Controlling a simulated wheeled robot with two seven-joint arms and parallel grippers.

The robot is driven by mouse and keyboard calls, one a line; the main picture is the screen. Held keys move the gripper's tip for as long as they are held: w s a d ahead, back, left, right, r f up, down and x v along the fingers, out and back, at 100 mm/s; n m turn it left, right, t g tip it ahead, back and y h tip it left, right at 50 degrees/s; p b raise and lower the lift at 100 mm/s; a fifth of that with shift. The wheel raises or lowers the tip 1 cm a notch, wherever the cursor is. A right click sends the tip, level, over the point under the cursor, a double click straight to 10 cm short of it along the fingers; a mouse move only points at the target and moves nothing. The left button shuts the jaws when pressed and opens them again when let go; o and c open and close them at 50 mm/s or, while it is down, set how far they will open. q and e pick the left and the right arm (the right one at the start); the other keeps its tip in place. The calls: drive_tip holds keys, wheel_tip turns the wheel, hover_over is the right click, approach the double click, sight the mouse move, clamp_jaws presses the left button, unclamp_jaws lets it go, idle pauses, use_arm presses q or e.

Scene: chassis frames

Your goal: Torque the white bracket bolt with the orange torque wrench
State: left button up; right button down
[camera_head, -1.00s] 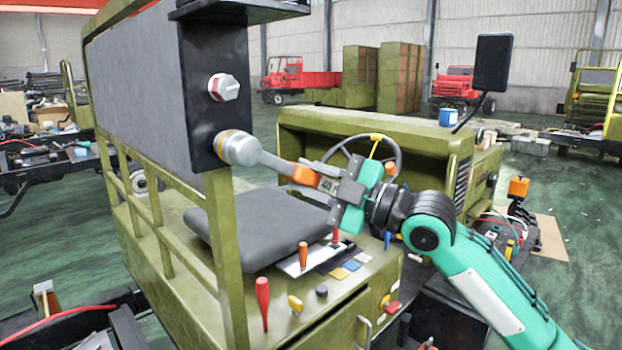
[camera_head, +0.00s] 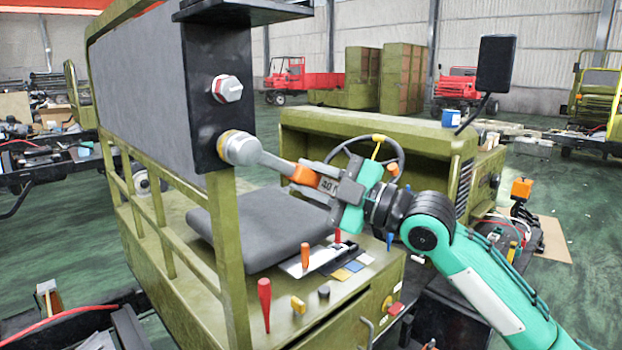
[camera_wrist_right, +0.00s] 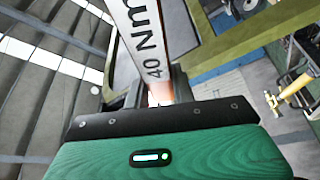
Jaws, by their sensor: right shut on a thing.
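The orange torque wrench (camera_head: 303,175) has a silver head and a label reading 40 Nm. My right gripper (camera_head: 348,191) is shut on its handle. The label on the handle (camera_wrist_right: 141,40) also shows large in the right wrist view. The wrench head (camera_head: 240,148) sits against the lower part of a black bracket plate (camera_head: 203,120), with a yellowish ring around it. What lies under the head is hidden. Above it, a whitish hex bolt (camera_head: 227,88) with a red mark stands uncovered on the same plate. My left gripper is not in view.
The plate is on the post of an olive vehicle frame (camera_head: 227,250). A grey seat (camera_head: 262,228), a steering wheel (camera_head: 372,160) and a panel with a red lever (camera_head: 264,300) lie below and around the wrench. A dark mirror (camera_head: 496,63) stands at right.

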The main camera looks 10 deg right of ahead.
drive_tip(key=shift+w+a, duration=0.15)
drive_tip(key=shift+w, duration=0.05)
idle(0.6)
drive_tip(key=f+m, duration=0.1)
drive_tip(key=s+a+f+m+t, duration=0.1)
drive_tip(key=m, duration=0.1)
drive_tip(key=shift+s+a+f, duration=0.1)
drive_tip(key=shift+a+f, duration=0.05)
drive_tip(key=shift+a, duration=0.1)
drive_tip(key=shift+f+t, duration=0.1)
drive_tip(key=shift+t, duration=0.3)
